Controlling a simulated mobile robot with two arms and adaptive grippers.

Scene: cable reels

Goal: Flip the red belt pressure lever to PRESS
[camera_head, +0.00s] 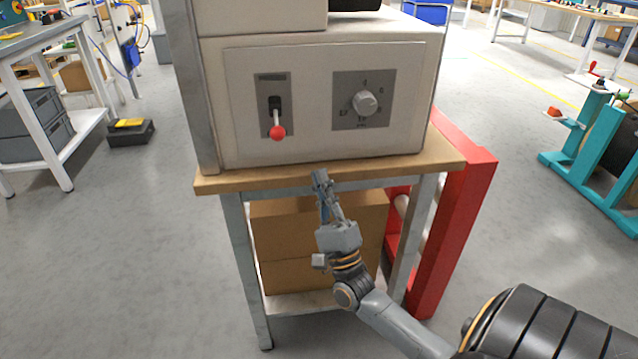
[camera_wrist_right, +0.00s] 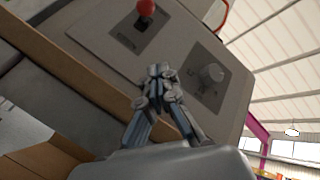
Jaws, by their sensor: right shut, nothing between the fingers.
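The belt pressure lever (camera_head: 277,131) is a short metal stick with a red ball on a dark plate, on the machine's beige front panel (camera_head: 310,145). In the head view it slants down, with the ball at the plate's lower end. The red ball also shows at the top of the right wrist view (camera_wrist_right: 146,7). My right gripper (camera_head: 321,178) is shut and empty, in front of the wooden bench edge, below the panel and to the right of the lever. In the right wrist view its fingertips (camera_wrist_right: 160,70) are together, apart from the lever. My left gripper is not in view.
A round grey dial (camera_head: 364,102) sits right of the lever on the same panel. The wooden bench top (camera_head: 330,173) juts out below the panel. Cardboard boxes (camera_head: 290,275) stand under it, and a red frame (camera_head: 455,225) stands at its right side.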

